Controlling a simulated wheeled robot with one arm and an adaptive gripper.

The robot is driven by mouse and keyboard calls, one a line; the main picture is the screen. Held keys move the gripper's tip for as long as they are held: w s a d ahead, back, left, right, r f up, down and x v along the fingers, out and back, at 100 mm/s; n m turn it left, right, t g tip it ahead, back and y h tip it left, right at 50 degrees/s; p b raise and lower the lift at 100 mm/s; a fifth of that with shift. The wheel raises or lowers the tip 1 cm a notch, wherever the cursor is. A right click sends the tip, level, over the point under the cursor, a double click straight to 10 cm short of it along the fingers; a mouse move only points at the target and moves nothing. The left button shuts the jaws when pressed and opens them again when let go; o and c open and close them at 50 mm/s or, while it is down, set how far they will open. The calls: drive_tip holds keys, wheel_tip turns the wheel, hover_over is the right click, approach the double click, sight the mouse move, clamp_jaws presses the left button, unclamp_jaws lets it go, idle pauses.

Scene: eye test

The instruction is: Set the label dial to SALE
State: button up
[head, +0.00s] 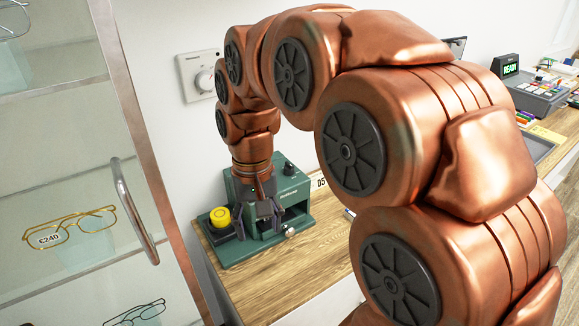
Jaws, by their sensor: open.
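A green machine (240,250) stands on the wooden counter, below the end of my arm. A small dark knob (289,169) shows on its top right; it may be the label dial. Any marks around it, including SALE, are too small to read, so its setting cannot be told. My gripper (260,222) points down in front of the machine, left of and lower in the picture than the knob. It is open, with nothing seen between its fingers. It hides part of the machine, and contact with the machine cannot be told.
A yellow round piece (220,215) sits at the machine's left. A wall control with a round knob (203,79) is behind my arm. A glass cabinet with a metal handle (133,208) stands close on the left. Bare counter (300,262) lies in front of the machine.

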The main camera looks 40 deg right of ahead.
drive_tip(key=w+d+r+m+b, duration=0.1)
drive_tip(key=w+d+m, duration=0.3)
drive_tip(key=w+d, duration=0.65)
drive_tip(key=m+t+b, duration=0.1)
drive_tip(key=m+t, duration=0.1)
drive_tip(key=m, duration=0.2)
hover_over(289, 164)
drive_tip(key=shift+s+f, duration=0.2)
drive_tip(key=shift+f, duration=0.3)
drive_tip(key=shift+d+f, duration=0.15)
drive_tip(key=shift+f, duration=0.15)
drive_tip(key=shift+w+f+p, duration=0.2)
drive_tip(key=shift+f+p, duration=0.3)
drive_tip(key=shift+f, duration=3.1)
clamp_jaws()
